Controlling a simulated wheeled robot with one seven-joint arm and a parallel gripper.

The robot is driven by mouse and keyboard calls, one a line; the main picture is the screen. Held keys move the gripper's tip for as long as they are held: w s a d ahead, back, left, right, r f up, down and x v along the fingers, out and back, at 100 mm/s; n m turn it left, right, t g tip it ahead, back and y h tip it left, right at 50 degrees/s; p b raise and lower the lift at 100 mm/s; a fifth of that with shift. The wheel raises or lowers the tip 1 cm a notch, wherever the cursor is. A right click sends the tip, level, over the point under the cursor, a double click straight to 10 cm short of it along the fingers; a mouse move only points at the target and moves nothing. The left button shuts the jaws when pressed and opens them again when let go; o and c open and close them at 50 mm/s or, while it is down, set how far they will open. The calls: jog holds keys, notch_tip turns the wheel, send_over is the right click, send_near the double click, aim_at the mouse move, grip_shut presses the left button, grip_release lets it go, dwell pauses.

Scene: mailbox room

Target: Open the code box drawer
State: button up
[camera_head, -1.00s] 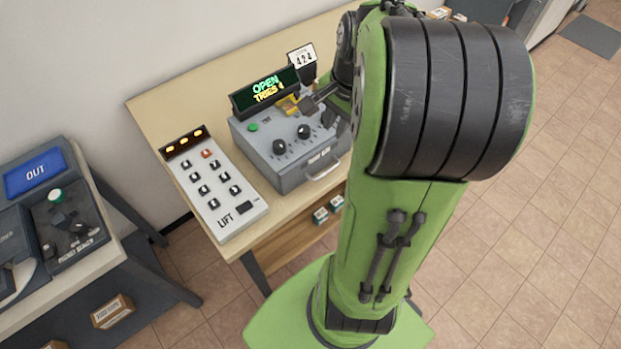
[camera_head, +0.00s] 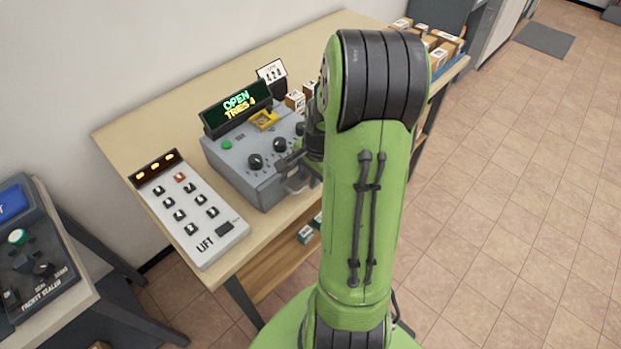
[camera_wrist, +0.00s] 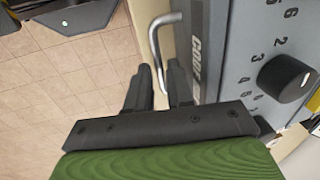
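The grey code box (camera_head: 245,170) stands on the wooden table, with black knobs, a green button and a yellow piece on top. Its display (camera_head: 237,106) reads OPEN and TRIES 4. My gripper (camera_head: 285,165) is at the front of the box, by the drawer handle, which my arm mostly hides. In the wrist view, the metal handle (camera_wrist: 156,45) sticks out from the box front marked CODE. My gripper (camera_wrist: 158,80) is open, and the handle's lower end lies between its fingers. I cannot tell whether the fingers touch it. No drawer gap shows.
A white LIFT panel (camera_head: 190,210) with several buttons sits left of the box. A card on a stand (camera_head: 271,73) and small cartons (camera_head: 295,100) are behind it. A packet sealer (camera_head: 35,255) is at lower left.

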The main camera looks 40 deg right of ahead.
grip_shut()
dwell(1.5)
